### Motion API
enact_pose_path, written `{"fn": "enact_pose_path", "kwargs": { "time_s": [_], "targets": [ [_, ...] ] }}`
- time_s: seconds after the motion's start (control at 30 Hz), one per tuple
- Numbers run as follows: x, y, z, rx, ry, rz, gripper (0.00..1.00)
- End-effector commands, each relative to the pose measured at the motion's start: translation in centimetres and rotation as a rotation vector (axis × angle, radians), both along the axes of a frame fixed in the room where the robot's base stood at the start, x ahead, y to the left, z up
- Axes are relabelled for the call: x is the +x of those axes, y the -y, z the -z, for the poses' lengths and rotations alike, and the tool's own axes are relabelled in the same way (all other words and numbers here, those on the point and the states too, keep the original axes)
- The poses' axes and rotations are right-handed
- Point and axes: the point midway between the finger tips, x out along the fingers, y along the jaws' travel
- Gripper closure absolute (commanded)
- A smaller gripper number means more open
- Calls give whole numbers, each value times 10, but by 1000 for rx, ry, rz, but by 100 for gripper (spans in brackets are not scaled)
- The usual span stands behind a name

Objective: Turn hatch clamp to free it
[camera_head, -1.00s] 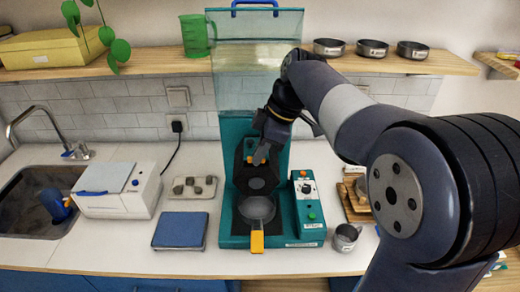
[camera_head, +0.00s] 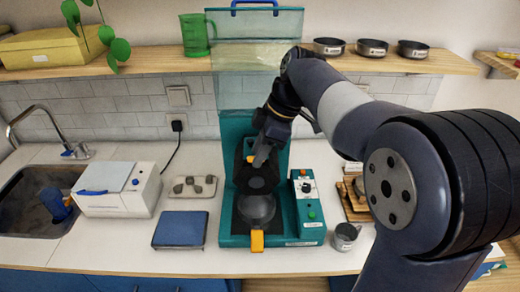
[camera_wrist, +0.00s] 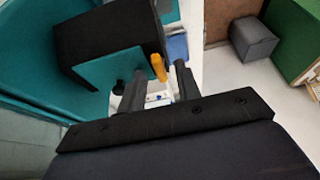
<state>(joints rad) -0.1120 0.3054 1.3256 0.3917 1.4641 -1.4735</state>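A teal machine (camera_head: 235,130) with a clear hopper (camera_head: 250,60) stands on the counter. On its dark front section is a small orange part (camera_head: 251,158), apparently the hatch clamp, partly covered by my gripper (camera_head: 262,160). In the wrist view my gripper (camera_wrist: 158,88) has two grey fingers standing apart, with an orange lever (camera_wrist: 158,67) showing in the gap between them beside a black block. I cannot tell whether the fingers touch it. Below the front section is a round grey dish (camera_head: 257,208) with an orange handle (camera_head: 257,241).
A control box (camera_head: 308,205) is at the machine's right, a metal cup (camera_head: 346,236) beyond it. A blue scale (camera_head: 180,229), a tray of small lumps (camera_head: 192,187) and a white box (camera_head: 118,190) are at the left. A shelf (camera_head: 150,60) runs above.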

Motion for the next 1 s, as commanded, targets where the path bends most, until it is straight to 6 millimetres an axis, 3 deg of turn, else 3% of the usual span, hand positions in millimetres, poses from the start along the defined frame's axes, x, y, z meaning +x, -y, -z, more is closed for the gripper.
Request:
{"fn": "enact_pose_path", "kwargs": {
  "time_s": [0.33, 0.7, 1.0],
  "targets": [
    [0, 4, -9, 0, 1, 1, 68],
    [0, 32, -75, 0, 4, 2, 68],
    [-1, 41, -99, 0, 0, 1, 68]
  ]
}}
